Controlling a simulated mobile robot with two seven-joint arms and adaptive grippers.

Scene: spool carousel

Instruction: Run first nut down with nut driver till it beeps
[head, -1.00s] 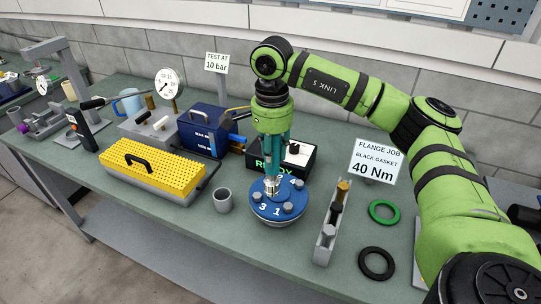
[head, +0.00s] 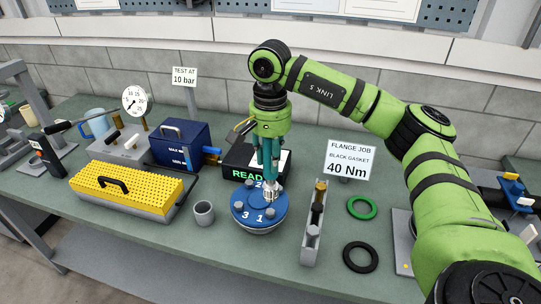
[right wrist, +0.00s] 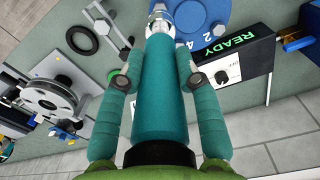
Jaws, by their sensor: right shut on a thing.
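My right gripper (head: 268,160) is shut on the teal nut driver (right wrist: 158,100), which it holds upright, with a finger on each side of the handle in the right wrist view (right wrist: 158,78). The driver's metal socket points down over the right-hand side of the blue flange disc (head: 250,223), which also shows in the wrist view (right wrist: 205,12). Nuts or bolt heads stand on the disc beside white numbers. The thing under the socket is hidden, and I cannot tell whether the socket is seated. My left gripper is not in view.
A black controller box (head: 236,162) behind the flange reads READY. A grey rack (head: 312,240), a green ring (head: 361,208) and a black ring (head: 360,257) are to the right. A grey cup (head: 204,213) and a yellow-topped box (head: 130,190) are left. A sign (head: 350,160) reads 40 Nm.

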